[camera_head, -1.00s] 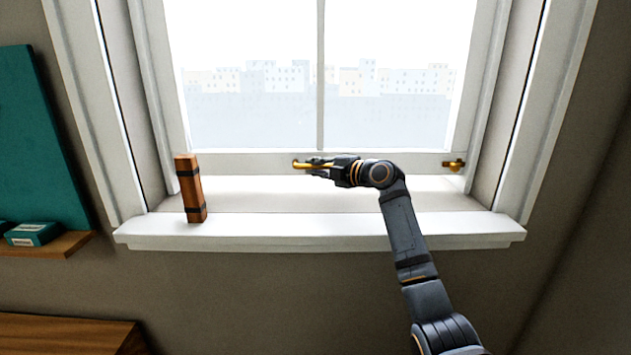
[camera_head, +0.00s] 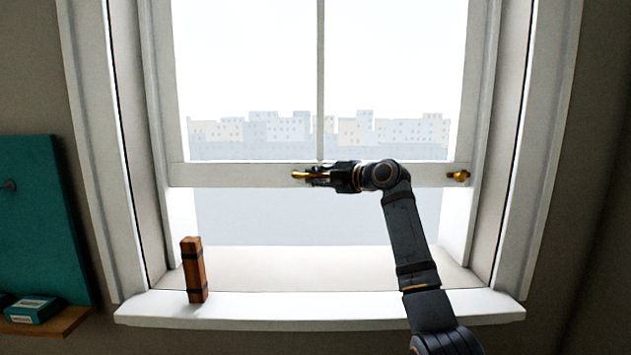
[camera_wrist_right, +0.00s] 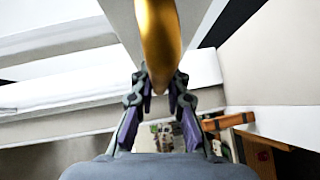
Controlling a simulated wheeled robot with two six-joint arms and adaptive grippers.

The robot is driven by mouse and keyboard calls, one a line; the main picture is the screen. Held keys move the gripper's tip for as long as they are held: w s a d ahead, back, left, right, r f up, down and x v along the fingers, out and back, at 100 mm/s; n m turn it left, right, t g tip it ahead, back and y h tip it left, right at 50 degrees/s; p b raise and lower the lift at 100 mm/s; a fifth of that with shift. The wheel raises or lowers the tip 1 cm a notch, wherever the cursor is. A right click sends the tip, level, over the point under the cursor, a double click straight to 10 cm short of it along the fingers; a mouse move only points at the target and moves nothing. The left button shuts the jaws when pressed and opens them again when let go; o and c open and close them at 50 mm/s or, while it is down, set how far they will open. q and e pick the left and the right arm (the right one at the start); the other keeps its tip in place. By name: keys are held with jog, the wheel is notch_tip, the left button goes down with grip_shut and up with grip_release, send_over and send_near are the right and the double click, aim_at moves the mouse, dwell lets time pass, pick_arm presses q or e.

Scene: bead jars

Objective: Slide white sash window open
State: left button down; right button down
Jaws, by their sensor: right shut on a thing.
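The white sash window (camera_head: 235,175) is raised, with a gap between its bottom rail and the sill. A brass handle (camera_head: 300,175) sits near the middle of the bottom rail. My right gripper (camera_head: 318,175) is shut on this handle, its arm coming up from the lower right. In the right wrist view the brass handle (camera_wrist_right: 160,40) runs up from between the fingers (camera_wrist_right: 160,90). My left gripper is in neither view.
A wooden block with dark bands (camera_head: 194,270) stands upright at the left of the white sill (camera_head: 270,306). A second brass fitting (camera_head: 458,175) is at the rail's right. A teal board (camera_head: 35,215) and a small teal box (camera_head: 32,310) are at left.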

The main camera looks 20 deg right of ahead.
jog(key=shift+r, duration=0.1)
jog(key=c, duration=1.3)
grip_release()
jog(key=shift+c, duration=0.2)
jog(key=shift+s+d, duration=0.25)
jog(key=shift+s, duration=0.05)
jog(key=v, duration=1.1)
jog(key=shift+s, duration=0.2)
